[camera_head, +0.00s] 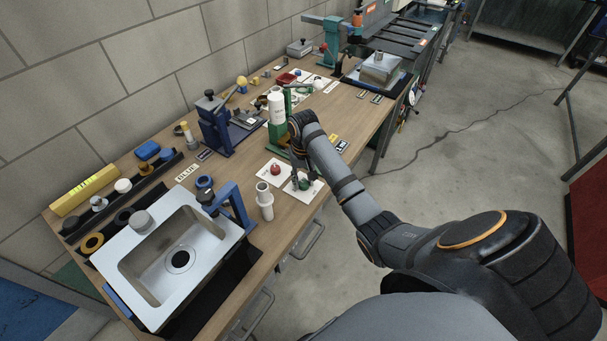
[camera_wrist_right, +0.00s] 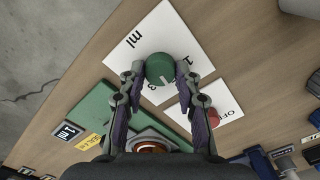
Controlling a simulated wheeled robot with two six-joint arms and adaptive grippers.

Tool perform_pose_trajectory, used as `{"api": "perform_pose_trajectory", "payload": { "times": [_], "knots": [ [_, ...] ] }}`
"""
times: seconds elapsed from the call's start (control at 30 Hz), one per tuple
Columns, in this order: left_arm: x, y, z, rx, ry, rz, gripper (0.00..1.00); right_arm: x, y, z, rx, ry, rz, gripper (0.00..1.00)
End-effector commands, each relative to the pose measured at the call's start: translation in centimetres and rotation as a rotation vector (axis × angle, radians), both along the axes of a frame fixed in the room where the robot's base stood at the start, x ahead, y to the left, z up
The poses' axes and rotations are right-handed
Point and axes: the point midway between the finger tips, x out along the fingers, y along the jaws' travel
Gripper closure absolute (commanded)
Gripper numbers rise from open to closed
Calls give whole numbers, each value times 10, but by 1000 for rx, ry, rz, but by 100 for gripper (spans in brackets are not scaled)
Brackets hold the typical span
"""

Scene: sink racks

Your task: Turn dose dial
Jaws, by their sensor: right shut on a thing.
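The dose dial is a round green knob (camera_wrist_right: 160,69) with a pale pointer line, on a white plate (camera_wrist_right: 148,32) marked "ml" and numbers. In the right wrist view my right gripper (camera_wrist_right: 159,76) has one finger on each side of the knob and is shut on it. In the head view my right gripper (camera_head: 302,182) reaches down onto the same white plate (camera_head: 312,192) near the bench's front edge, and its fingers partly hide the dial. My left gripper is not in view.
A second white plate with a red knob (camera_head: 275,170) lies beside the dial plate. A green stand with a white bottle (camera_head: 277,110) is behind. A white cylinder (camera_head: 264,200) and a sink (camera_head: 180,258) are to the left. A blue press (camera_head: 214,125) stands further back.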

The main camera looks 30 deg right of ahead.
Motion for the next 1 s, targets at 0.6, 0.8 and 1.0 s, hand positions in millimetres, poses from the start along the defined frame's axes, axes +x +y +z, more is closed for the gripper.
{"api": "perform_pose_trajectory", "payload": {
  "times": [0.6,0.8,1.0],
  "knots": [
    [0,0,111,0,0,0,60,-1,0,7,1,5,-559,98],
    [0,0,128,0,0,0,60,-1,0,5,1,4,-715,98],
    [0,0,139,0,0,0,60,-1,0,3,0,3,-827,98]
  ]
}}
